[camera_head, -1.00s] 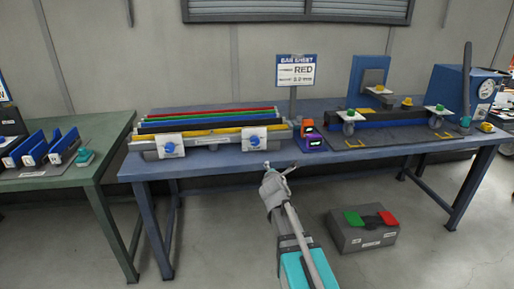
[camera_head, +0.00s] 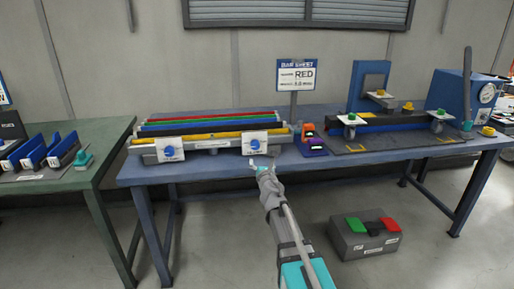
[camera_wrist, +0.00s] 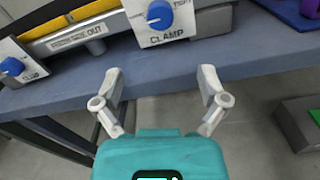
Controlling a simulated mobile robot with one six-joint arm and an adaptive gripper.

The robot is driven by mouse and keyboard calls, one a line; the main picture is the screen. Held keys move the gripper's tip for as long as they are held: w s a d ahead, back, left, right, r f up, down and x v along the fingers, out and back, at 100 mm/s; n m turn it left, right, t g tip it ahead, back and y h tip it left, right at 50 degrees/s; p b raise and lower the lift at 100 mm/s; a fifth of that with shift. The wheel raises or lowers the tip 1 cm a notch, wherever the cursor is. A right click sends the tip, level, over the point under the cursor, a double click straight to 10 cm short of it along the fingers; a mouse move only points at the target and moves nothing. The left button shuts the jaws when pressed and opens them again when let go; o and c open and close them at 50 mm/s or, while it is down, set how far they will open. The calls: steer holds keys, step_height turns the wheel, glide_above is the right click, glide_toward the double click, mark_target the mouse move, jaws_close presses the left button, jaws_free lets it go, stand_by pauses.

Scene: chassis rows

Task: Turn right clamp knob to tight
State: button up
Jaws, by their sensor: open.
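The right clamp knob (camera_head: 255,145) is a blue round knob on a white plate at the front of the bar rack. In the wrist view the right knob (camera_wrist: 159,15) sits at the top middle, above the word CLAMP, with the scale lettering partly cut off. My gripper (camera_head: 262,164) is just below and in front of the right clamp plate in the head view. In the wrist view my gripper (camera_wrist: 160,88) is open and empty, its two fingers apart below the plate and short of the knob.
The left clamp knob (camera_head: 169,151) is on its own white plate. The blue table's front edge (camera_wrist: 190,78) lies beneath the clamps. A purple and orange device (camera_head: 312,142) stands right of the rack. A pedal box (camera_head: 362,240) is on the floor.

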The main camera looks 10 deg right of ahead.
mark_target(256, 146)
steer(key=w, duration=1.3)
steer(key=shift+w, duration=0.35)
steer(key=shift+c, duration=0.3)
steer(key=shift+d, duration=0.1)
steer(key=c, duration=1.1)
